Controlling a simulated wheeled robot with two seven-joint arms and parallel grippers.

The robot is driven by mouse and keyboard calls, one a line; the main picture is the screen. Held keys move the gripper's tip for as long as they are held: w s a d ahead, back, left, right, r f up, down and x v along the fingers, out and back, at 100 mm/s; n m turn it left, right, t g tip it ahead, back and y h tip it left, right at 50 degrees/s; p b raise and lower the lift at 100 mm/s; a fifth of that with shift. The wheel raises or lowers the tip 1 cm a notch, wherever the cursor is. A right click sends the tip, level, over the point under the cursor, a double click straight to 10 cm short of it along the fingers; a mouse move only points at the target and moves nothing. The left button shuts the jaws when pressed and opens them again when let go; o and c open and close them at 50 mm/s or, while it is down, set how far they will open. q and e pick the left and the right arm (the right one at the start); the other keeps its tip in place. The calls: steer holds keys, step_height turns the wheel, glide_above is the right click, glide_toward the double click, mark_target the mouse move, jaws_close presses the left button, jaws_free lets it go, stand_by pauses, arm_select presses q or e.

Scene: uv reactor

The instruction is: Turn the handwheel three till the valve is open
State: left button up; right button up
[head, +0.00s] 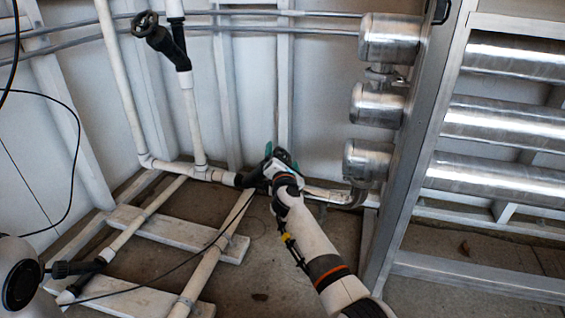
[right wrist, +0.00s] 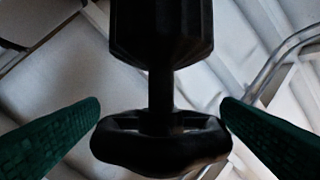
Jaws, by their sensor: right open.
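A black handwheel (right wrist: 160,150) fills the lower middle of the right wrist view. Its thin stem (right wrist: 161,88) runs up to a ribbed black valve body (right wrist: 162,30). My right gripper (head: 281,158) is open at the low pipe run, in front of the wall. Its green fingers stand on either side of the handwheel in the right wrist view. The right finger appears close to the rim; I cannot tell if it touches. In the head view my gripper and arm hide this wheel. I cannot read a number on it. My left gripper is out of view.
Another black handwheel (head: 146,23) sits on an upright white pipe at upper left. A black valve (head: 78,268) lies low at left. Steel cylinders (head: 369,162) and a metal frame (head: 415,150) stand right of my arm. A thin cable crosses the floor pipes.

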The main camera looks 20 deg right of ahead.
steer(key=c, duration=0.9)
steer(key=shift+f+n+t+y+b, duration=0.3)
steer(key=shift+n+t+b, duration=0.1)
steer(key=shift+b, duration=0.35)
steer(key=n+t+y+b, duration=0.1)
steer(key=n+y+b, duration=0.1)
steer(key=y+b, duration=0.1)
steer(key=n+t+y+b, duration=0.2)
steer(key=n+y+b, duration=0.1)
steer(key=b, duration=0.1)
steer(key=shift+d+f+n, duration=0.1)
steer(key=shift+f+n, duration=0.1)
steer(key=shift+n, duration=0.1)
steer(key=n+y, duration=0.1)
steer(key=n+y+b, duration=0.1)
steer(key=y, duration=0.1)
steer(key=shift+r+y, duration=0.25)
steer(key=shift+y, duration=0.05)
steer(key=shift+r+n+g+y+b, duration=0.1)
steer(key=shift+n+g+y+b, duration=0.3)
steer(key=shift+n+y, duration=2.65)
steer(key=shift+n+g+y, duration=0.25)
steer(key=shift+g+y, duration=0.05)
steer(key=shift+y, duration=0.15)
